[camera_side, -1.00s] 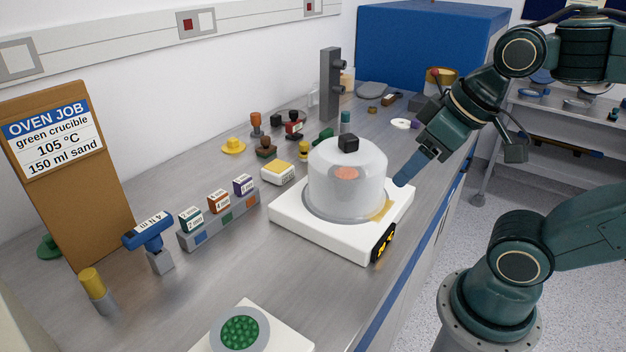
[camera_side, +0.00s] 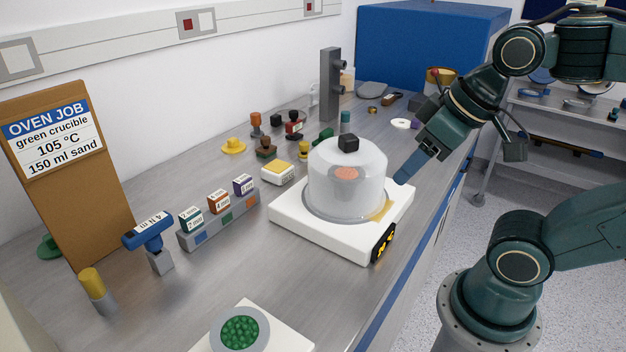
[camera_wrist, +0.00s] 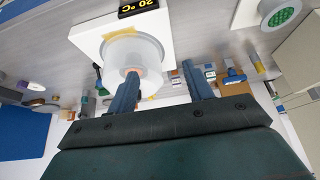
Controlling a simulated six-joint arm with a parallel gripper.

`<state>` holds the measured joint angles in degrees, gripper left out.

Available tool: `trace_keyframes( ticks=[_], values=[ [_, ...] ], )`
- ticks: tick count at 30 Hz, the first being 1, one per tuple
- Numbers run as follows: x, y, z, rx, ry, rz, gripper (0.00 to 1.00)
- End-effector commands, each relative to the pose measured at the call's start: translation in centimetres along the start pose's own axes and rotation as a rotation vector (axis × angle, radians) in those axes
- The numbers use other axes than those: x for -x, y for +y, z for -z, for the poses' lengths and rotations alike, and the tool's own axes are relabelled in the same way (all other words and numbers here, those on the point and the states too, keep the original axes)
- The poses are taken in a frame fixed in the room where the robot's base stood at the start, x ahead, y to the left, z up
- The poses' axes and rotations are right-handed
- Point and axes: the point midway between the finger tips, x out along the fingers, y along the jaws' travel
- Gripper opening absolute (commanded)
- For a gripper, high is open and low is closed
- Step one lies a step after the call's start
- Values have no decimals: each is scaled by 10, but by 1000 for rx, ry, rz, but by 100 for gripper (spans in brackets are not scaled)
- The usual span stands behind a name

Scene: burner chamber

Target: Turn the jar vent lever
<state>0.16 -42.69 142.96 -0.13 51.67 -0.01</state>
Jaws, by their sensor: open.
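The jar (camera_side: 347,185) is a frosted clear dome with a black knob on top and a pinkish disc inside. It stands on a white base with a dark display, and also shows in the wrist view (camera_wrist: 148,52). A yellow piece (camera_side: 382,209) lies at the jar's foot, front right; it may be the vent lever, but its shape is unclear. Yellow also shows at the jar's rim in the wrist view (camera_wrist: 120,34). My gripper (camera_side: 402,180) is open and empty, pointing down just right of the jar. In the wrist view my two fingers (camera_wrist: 160,70) stand well apart, one overlapping the jar.
A row of small labelled boxes (camera_side: 218,219) and a blue-handled tool (camera_side: 148,234) stand left of the jar. A dish of green beads (camera_side: 239,333) is at the front. Several stamps and a grey post (camera_side: 329,85) stand behind.

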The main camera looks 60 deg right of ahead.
Motion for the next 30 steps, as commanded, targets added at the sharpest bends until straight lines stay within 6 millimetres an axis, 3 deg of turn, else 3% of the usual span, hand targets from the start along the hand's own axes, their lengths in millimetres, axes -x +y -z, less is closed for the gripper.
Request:
trace_keyframes(
  ticks=[7,14,23,30],
  values=[
    [2,3,20,-12,-35,0,51],
    [1,14,61,-33,-101,4,51],
    [-12,45,116,-64,-194,18,51],
    [-31,83,152,-88,-265,34,51]
  ],
)
